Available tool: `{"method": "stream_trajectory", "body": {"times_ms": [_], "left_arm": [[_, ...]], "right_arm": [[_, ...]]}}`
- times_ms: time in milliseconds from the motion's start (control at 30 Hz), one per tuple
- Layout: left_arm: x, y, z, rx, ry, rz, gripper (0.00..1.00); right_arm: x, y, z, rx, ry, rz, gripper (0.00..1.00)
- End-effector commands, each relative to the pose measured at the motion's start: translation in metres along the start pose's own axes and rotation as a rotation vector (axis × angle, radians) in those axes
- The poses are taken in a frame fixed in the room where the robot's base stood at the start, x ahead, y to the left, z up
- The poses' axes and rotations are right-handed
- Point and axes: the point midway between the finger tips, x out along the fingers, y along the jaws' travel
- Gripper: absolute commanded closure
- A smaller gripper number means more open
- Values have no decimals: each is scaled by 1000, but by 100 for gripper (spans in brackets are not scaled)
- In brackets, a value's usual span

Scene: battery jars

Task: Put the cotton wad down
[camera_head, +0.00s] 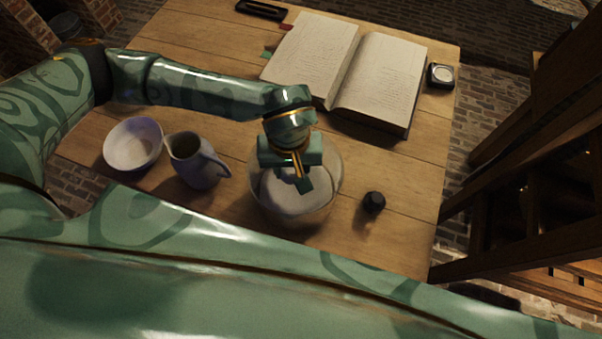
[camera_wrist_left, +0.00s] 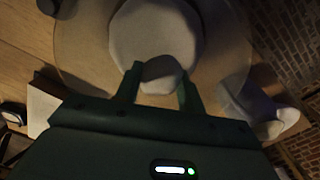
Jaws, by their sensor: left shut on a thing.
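My left gripper (camera_head: 303,182) is over the mouth of a clear round glass jar (camera_head: 337,180), pointing down. A pale, roundish mass (camera_head: 275,195) lies in the jar. In the left wrist view the two fingers (camera_wrist_left: 161,90) are shut on a small grey-white wad, the cotton wad (camera_wrist_left: 161,70). Behind it the larger pale mass (camera_wrist_left: 155,28) shows inside the jar's round rim. I cannot tell whether the wad touches that mass. In the head view the wad is not clearly told apart from the mass. My right gripper is not in view.
A pitcher (camera_head: 195,165) stands close left of the jar, with a white bowl (camera_head: 132,145) beyond it. A small black knob-like object (camera_head: 373,202) is right of the jar. An open book (camera_head: 375,80) lies behind, beside a small square dish (camera_head: 440,75).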

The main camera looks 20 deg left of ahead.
Motion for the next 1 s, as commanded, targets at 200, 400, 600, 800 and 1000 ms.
{"method": "stream_trajectory", "body": {"times_ms": [200, 400, 600, 800, 1000], "left_arm": [[19, 14, -6, 0, 0, 0, 79], [48, 16, -7, -1, -5, -2, 79], [53, 16, -8, 2, 1, 0, 79], [56, 16, -8, 2, 1, 0, 79], [55, 16, -8, 2, 2, 0, 39]], "right_arm": [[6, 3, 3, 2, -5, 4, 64], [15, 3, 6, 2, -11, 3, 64], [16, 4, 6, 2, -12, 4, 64], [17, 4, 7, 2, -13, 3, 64], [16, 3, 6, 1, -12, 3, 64]]}}
